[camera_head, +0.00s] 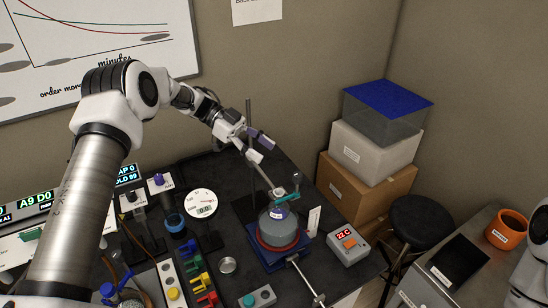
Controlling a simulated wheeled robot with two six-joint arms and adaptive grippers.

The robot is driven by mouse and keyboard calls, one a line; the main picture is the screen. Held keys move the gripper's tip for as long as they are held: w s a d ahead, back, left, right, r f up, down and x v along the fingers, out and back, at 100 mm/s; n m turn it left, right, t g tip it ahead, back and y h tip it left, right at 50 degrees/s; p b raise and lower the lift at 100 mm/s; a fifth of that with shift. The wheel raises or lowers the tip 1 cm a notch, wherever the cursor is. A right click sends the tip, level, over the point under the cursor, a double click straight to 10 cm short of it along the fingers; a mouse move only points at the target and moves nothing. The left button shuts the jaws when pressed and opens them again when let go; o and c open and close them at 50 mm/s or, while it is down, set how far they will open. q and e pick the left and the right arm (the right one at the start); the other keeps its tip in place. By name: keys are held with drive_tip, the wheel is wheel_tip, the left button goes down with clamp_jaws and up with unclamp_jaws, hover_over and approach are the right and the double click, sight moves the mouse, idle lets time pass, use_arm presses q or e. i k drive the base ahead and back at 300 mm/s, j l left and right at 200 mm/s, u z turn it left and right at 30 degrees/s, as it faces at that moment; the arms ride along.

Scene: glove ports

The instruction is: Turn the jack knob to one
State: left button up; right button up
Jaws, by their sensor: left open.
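A blue lab jack (272,257) stands on the black bench under a grey round vessel (278,232) with a red ring. A metal rod with a pale end piece, which looks like the jack knob (318,299), sticks out from its front toward the lower right. Any marking or number on it is too small to read. My left gripper (254,143) is open above and behind the vessel, beside the upright stand rod, well apart from the knob. My right gripper is not in view; only part of my right arm shows at the lower right edge.
A red-display box (348,245) stands right of the jack. A round dial gauge (201,204), coloured clips (199,276) and a small teal-button box (258,298) stand to the left and front. Stacked boxes (372,160) and a black stool (420,218) are at the right.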

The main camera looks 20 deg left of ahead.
sight(298, 269)
drive_tip(key=k, duration=1)
